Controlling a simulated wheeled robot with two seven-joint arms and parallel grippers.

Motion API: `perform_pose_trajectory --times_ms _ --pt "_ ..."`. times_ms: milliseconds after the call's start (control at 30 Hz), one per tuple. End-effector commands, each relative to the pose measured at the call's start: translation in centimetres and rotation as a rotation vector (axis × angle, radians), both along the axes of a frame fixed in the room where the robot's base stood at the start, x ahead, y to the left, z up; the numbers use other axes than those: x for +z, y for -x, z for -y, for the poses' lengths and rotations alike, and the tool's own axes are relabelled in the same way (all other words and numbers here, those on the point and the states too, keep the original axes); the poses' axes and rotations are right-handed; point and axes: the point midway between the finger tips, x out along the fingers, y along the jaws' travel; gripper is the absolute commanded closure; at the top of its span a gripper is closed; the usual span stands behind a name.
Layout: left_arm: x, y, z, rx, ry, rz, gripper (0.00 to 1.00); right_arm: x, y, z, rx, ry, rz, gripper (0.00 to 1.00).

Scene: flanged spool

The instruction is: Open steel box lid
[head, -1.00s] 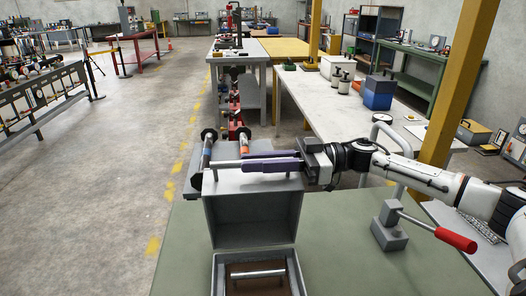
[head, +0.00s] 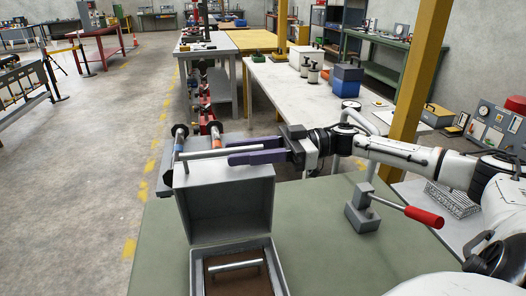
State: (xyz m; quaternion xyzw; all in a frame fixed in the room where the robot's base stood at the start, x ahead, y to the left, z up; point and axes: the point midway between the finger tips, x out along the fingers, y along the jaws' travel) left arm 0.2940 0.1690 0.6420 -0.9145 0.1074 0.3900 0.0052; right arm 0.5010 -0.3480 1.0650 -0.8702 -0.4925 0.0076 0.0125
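The steel box (head: 282,272) stands on the green bench top. Its grey lid (head: 228,208) is swung up and stands upright at the back of the box. A metal bar handle (head: 205,155) runs along the lid's upper edge. My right gripper (head: 228,152) reaches in from the right at the lid's top. Its two purple fingers are apart, on either side of the handle's right end, and look open; contact with the bar cannot be told. My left gripper is not in view.
A brown piece with a metal rod (head: 235,265) lies inside the box. A grey block with a red-handled lever (head: 362,212) stands on the green bench (head: 320,255) to the right. Black-flanged parts (head: 180,132) stand behind the lid. The bench between box and lever is clear.

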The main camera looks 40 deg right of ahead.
Motion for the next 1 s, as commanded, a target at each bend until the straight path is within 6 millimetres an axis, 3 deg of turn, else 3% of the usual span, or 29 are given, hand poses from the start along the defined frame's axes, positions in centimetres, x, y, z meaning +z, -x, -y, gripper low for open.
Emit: perform_pose_trajectory --times_ms 100,400,1000 --pt "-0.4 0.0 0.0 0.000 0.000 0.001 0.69 -0.4 1.2 2.1 -0.002 0.006 -0.007 0.68" --pt "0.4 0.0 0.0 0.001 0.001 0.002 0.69 -0.1 3.2 5.4 -0.002 0.003 -0.007 0.68" --pt "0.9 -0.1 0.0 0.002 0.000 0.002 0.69 0.1 3.8 6.5 -0.002 0.001 0.001 0.68"
